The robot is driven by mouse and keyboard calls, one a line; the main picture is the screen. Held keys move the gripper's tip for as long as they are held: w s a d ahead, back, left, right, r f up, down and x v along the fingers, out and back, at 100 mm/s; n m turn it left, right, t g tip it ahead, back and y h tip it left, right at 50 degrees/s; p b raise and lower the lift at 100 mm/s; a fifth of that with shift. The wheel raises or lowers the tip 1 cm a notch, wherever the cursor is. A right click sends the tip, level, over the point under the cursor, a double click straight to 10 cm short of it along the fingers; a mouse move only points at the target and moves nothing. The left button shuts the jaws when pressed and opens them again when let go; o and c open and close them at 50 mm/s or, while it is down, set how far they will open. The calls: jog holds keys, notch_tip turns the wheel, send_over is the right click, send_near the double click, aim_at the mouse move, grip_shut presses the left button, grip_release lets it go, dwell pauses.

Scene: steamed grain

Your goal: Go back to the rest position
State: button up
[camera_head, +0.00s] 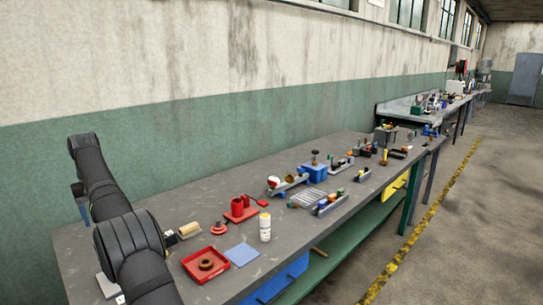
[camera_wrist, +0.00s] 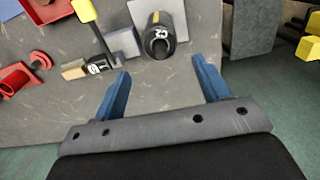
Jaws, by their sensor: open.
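My gripper (camera_wrist: 161,67) is open in the wrist view. Its two blue fingers stand wide apart with nothing between them. Beyond the fingertips, apart from them, a dark rounded piece (camera_wrist: 158,42) with a light label lies on the grey bench top.
The grey bench (camera_head: 150,215) runs along the wall. A red tray (camera_head: 219,273) holding a brown ring, a blue pad (camera_head: 242,255), a white bottle (camera_head: 265,228) and a red holder (camera_head: 240,208) stand near my arm. A blue box (camera_head: 314,172) is farther back.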

jog(key=shift+r, duration=1.35)
